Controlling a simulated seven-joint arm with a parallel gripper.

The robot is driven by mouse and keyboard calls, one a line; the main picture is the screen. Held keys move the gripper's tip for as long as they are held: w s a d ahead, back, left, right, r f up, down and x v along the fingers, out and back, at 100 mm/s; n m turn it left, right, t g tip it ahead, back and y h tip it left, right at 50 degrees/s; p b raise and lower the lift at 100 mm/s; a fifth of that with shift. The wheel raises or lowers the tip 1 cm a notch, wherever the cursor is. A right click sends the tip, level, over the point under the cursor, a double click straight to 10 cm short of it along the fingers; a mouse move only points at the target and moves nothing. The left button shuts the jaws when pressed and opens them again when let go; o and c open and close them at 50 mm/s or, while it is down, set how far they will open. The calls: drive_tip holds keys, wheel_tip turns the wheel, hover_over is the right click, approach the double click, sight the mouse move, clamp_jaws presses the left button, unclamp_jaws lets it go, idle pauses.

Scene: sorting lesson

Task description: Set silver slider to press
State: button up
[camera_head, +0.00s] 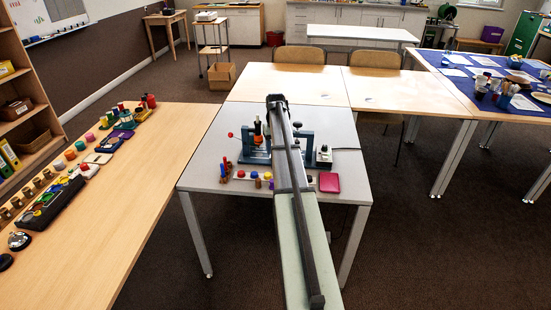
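A dark blue-grey press-like device (257,157) stands on the grey table in the middle, with a red ball-ended lever (231,134) sticking out to its left. A small box with a white and black body (323,157) stands at its right, with a dark cable running right. My arm reaches from the bottom edge over the table and covers the middle of the device. I cannot single out a silver slider; it is too small or hidden behind my arm. My gripper cannot be made out beyond the arm's far end, so its fingers and anything between them are hidden.
Small red, blue and brown pegs (225,168) and a strip with coloured knobs (254,178) lie at the device's front left. The long wooden table (130,205) at left holds many small objects. The grey table's right side is mostly clear.

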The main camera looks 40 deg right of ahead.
drive_tip(key=shift+f, duration=2.75)
drive_tip(key=shift+c, duration=0.3)
clamp_jaws()
